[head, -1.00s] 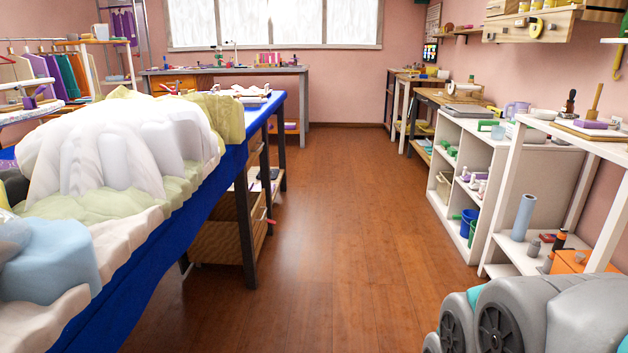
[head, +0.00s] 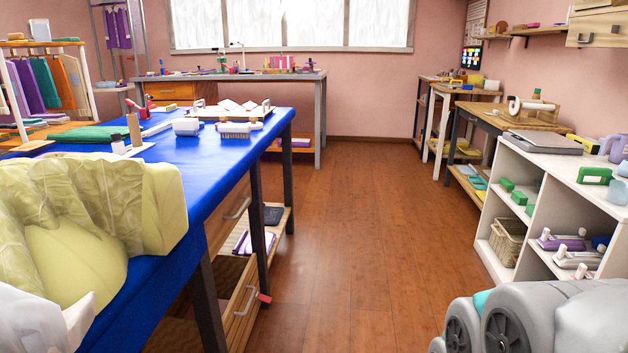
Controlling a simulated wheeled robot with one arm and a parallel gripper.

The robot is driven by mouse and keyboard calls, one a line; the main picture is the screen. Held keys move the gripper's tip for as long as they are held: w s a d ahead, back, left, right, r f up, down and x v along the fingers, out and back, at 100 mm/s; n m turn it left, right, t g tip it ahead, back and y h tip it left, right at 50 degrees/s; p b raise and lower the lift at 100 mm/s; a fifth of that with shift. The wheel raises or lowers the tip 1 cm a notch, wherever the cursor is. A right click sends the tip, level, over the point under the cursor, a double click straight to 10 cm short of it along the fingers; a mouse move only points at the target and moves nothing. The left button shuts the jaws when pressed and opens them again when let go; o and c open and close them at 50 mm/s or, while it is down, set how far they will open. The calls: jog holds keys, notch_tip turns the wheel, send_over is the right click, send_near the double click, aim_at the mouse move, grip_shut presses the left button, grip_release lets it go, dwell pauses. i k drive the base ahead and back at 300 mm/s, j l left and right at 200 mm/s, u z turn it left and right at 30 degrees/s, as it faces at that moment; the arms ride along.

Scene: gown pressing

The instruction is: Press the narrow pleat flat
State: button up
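A heaped yellow-green fabric (head: 100,210) lies on the blue-covered table (head: 205,200) at the left. A piece of white fabric (head: 40,315) shows below it at the lower left edge. I cannot make out the narrow pleat in this view. Farther along the table are a white block-like tool (head: 187,126), a brush-like tool (head: 240,129) and a board with pale pieces (head: 232,110). I cannot tell which of these, if any, is a pressing tool. My gripper is not in view; only grey parts of my own body show at the lower right.
The wooden floor (head: 345,250) is clear between the table and the white shelf unit (head: 515,210) on the right. A long workbench (head: 310,74) stands under the window. An open drawer (head: 243,300) sits under the blue table. A clothes rack stands at far left.

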aim_at(249, 105)
jog(key=i+l+u, duration=0.1)
jog(key=i+u, duration=0.2)
jog(key=i, duration=0.15)
jog(key=i+l+u, duration=0.25)
jog(key=i, duration=0.2)
jog(key=i+l+u, duration=0.3)
jog(key=i, duration=0.15)
jog(key=i+l+z, duration=0.25)
jog(key=i+l, duration=0.15)
jog(key=i+l+z, duration=0.2)
jog(key=i, duration=0.4)
jog(key=i+l+z, duration=0.25)
jog(key=i, duration=0.3)
jog(key=i+l+z, duration=0.2)
jog(key=i, duration=0.4)
jog(key=i+u, duration=0.15)
jog(key=i, duration=0.8)
jog(key=i+l+u, duration=0.15)
jog(key=i, duration=0.75)
